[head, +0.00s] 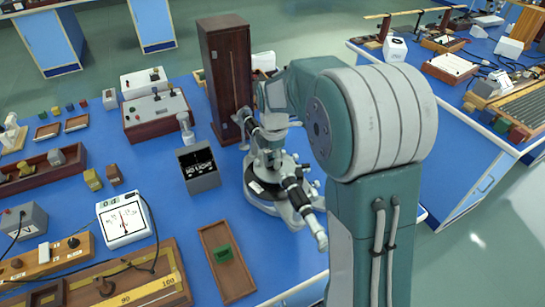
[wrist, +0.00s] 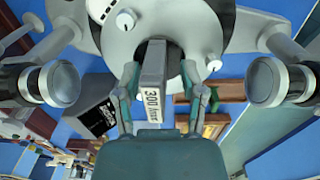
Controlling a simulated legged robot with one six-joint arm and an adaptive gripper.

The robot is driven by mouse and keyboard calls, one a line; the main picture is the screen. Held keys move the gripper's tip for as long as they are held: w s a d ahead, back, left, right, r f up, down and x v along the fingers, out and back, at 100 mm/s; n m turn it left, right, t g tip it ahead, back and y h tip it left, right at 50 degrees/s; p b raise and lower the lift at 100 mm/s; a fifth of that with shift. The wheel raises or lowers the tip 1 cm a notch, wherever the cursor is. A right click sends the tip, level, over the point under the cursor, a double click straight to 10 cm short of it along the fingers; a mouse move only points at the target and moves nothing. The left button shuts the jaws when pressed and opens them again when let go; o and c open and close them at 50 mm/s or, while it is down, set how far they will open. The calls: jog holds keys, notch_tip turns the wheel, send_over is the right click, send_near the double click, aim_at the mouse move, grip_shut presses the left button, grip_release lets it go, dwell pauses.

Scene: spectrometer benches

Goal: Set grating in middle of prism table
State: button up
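The grating, a grey block with a "300 lines" label (wrist: 153,92), is between the two fingers of my gripper (wrist: 160,85) in the wrist view. I cannot make out the prism table or a gap under the grating. In the head view my arm hides most of the gripper.
A tall wooden cabinet (head: 224,70) stands just behind the spectrometer. A dark slotted box (head: 199,182) is left of it, and a wooden tray (head: 212,238) with a green block is in front. A dial meter (head: 123,218) and other instruments crowd the bench's left.

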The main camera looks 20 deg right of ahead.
jog(key=shift+d, duration=0.2)
jog(key=shift+r, duration=0.2)
notch_tip(320, 180, up, 11)
jog(key=shift+a+r, duration=0.1)
jog(key=s+r+m+t, duration=0.3)
jog(key=s+r+m, duration=0.2)
jog(key=s+m, duration=0.75)
jog(key=s+f+m+t, duration=0.2)
jog(key=s+m, duration=0.5)
jog(key=s, duration=0.5)
jog(key=shift+s+f+m, duration=0.3)
jog(key=shift+f+m, duration=0.05)
jog(key=shift+f, duration=0.2)
